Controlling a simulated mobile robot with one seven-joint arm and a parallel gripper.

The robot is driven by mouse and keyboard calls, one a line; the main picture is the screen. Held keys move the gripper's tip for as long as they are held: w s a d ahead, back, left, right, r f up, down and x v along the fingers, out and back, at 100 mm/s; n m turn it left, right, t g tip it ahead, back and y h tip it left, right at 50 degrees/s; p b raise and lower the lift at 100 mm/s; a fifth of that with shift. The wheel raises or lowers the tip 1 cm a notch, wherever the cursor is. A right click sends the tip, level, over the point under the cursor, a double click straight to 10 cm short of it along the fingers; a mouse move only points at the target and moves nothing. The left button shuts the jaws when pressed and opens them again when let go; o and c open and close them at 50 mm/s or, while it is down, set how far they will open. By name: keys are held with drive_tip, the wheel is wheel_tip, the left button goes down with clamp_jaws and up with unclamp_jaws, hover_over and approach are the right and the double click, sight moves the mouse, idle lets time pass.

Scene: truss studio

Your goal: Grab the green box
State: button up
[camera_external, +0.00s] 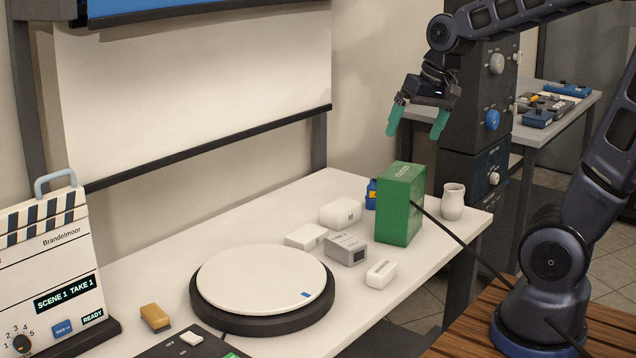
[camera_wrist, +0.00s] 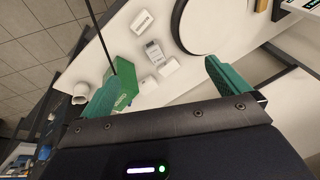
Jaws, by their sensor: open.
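The green box (camera_external: 399,204) stands upright on the white table (camera_external: 262,226), toward its right end. My gripper (camera_external: 418,121) is above the box, apart from it, with its two green fingers spread and nothing between them. In the wrist view the green box (camera_wrist: 126,82) shows at the left of centre, partly hidden behind the left finger. My gripper (camera_wrist: 160,85) shows there with its fingers wide apart.
A white cup (camera_external: 453,202) stands right of the box, and a blue bottle (camera_external: 371,194) stands behind it. White and grey small boxes (camera_external: 345,249) lie to its left, near a round turntable (camera_external: 262,283).

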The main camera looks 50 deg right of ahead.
drive_tip(key=w+d+f+m+g+h, duration=0.1)
drive_tip(key=w+d+f+m+h, duration=0.1)
drive_tip(key=w+d+f+m, duration=0.65)
drive_tip(key=m+g+h, duration=0.1)
drive_tip(key=m+h, duration=0.1)
drive_tip(key=h, duration=0.1)
approach(404, 171)
drive_tip(key=shift+w+a+f, duration=0.15)
drive_tip(key=shift+a+f, duration=0.05)
drive_tip(key=shift+f, duration=0.75)
drive_tip(key=shift+w+d, duration=0.2)
drive_tip(key=shift+d, duration=0.25)
drive_tip(key=shift+x, duration=5.45)
drive_tip(key=shift+s+a+f, duration=0.15)
drive_tip(key=shift+s+f, duration=0.05)
drive_tip(key=shift+f, duration=0.1)
drive_tip(key=c, duration=1.5)
drive_tip(key=shift+r, duration=0.1)
drive_tip(key=shift+c, duration=0.2)
